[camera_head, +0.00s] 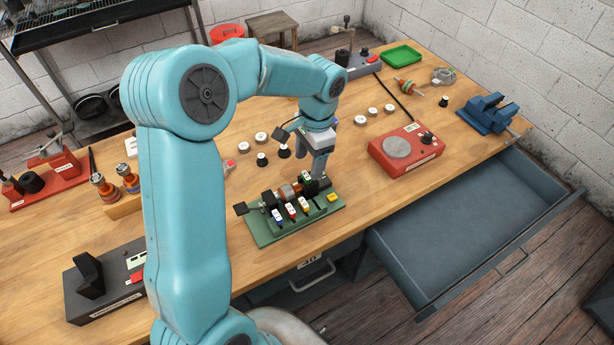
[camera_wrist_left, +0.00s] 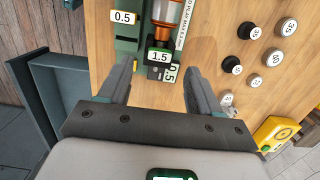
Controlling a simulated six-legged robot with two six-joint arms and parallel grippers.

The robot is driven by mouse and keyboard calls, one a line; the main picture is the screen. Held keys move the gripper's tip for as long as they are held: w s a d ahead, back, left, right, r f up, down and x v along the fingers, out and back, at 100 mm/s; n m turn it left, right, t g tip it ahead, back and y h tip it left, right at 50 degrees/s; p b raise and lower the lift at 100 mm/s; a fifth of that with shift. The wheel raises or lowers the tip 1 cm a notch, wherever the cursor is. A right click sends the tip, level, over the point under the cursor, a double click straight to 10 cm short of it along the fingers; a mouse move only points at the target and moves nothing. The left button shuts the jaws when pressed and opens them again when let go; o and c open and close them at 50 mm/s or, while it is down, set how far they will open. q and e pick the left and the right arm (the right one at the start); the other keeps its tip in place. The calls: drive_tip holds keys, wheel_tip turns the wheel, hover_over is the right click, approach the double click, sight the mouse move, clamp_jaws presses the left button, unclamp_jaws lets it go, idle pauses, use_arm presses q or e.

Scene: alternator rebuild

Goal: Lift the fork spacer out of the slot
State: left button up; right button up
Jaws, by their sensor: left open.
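A green fixture (camera_head: 265,235) sits on the wooden bench and carries a shaft with an orange-copper part (camera_head: 287,192). Several small tagged pieces, blue, red and orange, stand in its front row; I cannot tell which is the fork spacer. My left gripper (camera_head: 312,175) points down over the fixture's right end. I see no contact with the fingers. A 0.5 tag (camera_wrist_left: 123,17) marks the green fixture nearby. My right gripper is out of view.
A red scale-like unit (camera_head: 407,149) stands right of the fixture, and a blue vise (camera_head: 488,114) is farther right. An open grey drawer (camera_head: 470,225) juts out in front. Several black and white round pieces lie behind the fixture. A black stand (camera_head: 100,280) is at left.

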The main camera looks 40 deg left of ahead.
sight(306, 176)
use_arm(q)
drive_tip(key=f, duration=0.4)
drive_tip(key=shift+s+a+f+p, duration=0.15)
drive_tip(key=shift+s+p, duration=0.15)
drive_tip(key=shift+p, duration=0.1)
drive_tip(key=shift+w, duration=0.1)
drive_tip(key=shift+s+d+r, duration=0.2)
drive_tip(key=shift+s+d, duration=0.05)
drive_tip(key=shift+s, duration=0.1)
drive_tip(key=c, duration=0.4)
drive_tip(key=shift+a, duration=0.1)
drive_tip(key=c, duration=0.5)
drive_tip(key=shift+w+f, duration=0.1)
drive_tip(key=shift+w, duration=0.05)
drive_tip(key=shift+c, duration=1.1)
